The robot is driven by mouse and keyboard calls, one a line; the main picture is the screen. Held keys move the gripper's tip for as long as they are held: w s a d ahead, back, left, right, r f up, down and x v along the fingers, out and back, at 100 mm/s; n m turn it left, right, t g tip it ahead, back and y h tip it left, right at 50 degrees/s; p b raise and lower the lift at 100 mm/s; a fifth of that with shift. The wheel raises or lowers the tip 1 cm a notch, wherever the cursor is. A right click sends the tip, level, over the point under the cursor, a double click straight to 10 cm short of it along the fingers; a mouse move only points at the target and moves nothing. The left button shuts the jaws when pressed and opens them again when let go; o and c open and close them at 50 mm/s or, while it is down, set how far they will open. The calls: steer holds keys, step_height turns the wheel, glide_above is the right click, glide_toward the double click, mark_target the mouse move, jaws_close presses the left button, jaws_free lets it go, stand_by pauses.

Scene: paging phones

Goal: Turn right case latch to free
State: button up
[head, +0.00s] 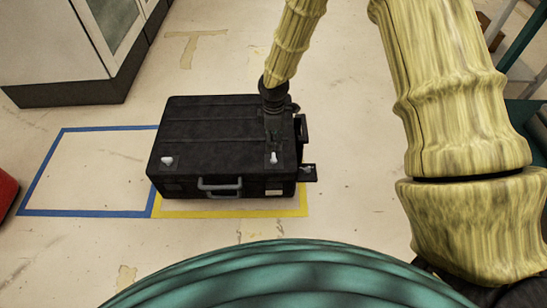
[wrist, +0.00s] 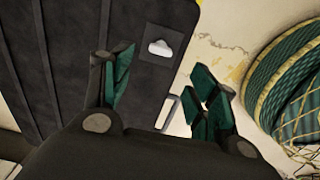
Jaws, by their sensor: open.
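The black case (head: 215,125) lies closed on the floor, with its grey handle (head: 219,187) toward me. The right case latch (head: 273,158) is a small white lever on a dark square plate, near the lid's right front corner. Its lever looks lengthwise, front to back. It also shows in the wrist view (wrist: 160,48). The left case latch (head: 167,160) is white, near the left front corner. My gripper (head: 273,137) points down over the right part of the lid, just behind the right latch. In the wrist view its fingers (wrist: 160,90) are apart, with nothing between them.
Yellow tape (head: 230,213) borders the floor under the case. A blue-taped empty square (head: 85,170) lies to its left. Dark parts (head: 309,173) stick out at the case's right side. A white cabinet (head: 60,45) stands at the back left. Floor around the case is mostly clear.

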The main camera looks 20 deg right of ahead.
mark_target(274, 157)
step_height(274, 157, down, 10)
steer(key=b, duration=0.3)
steer(key=shift+r, duration=0.1)
steer(key=shift+c, duration=0.4)
steer(key=c, duration=0.9)
